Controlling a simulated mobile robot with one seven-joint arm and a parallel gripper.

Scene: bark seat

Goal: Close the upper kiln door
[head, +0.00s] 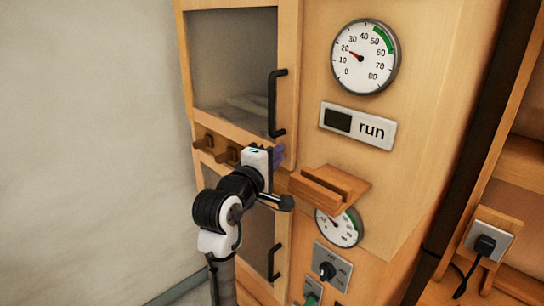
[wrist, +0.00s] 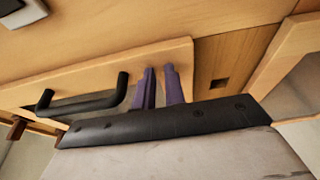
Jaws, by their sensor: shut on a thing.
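The upper kiln door (head: 287,55) is a pale wood frame around a window, on the left of the kiln front. I cannot tell whether it stands slightly ajar. Its black bar handle (head: 273,103) is near the right edge; in the wrist view the handle (wrist: 85,107) lies left of my fingers, apart from them. My gripper (head: 279,154) is at the door's lower right corner. In the wrist view its purple fingers (wrist: 160,80) are close together, at the lower end of the frame, seemingly shut on it. The exact contact is hidden.
Two wooden pegs (head: 217,149) stick out left of my gripper. A wooden ledge (head: 328,187) juts out at its right. The lower door's handle (head: 273,262) is below. A gauge (head: 366,57) and a "run" sign (head: 357,126) are on the right panel. A wall stands left.

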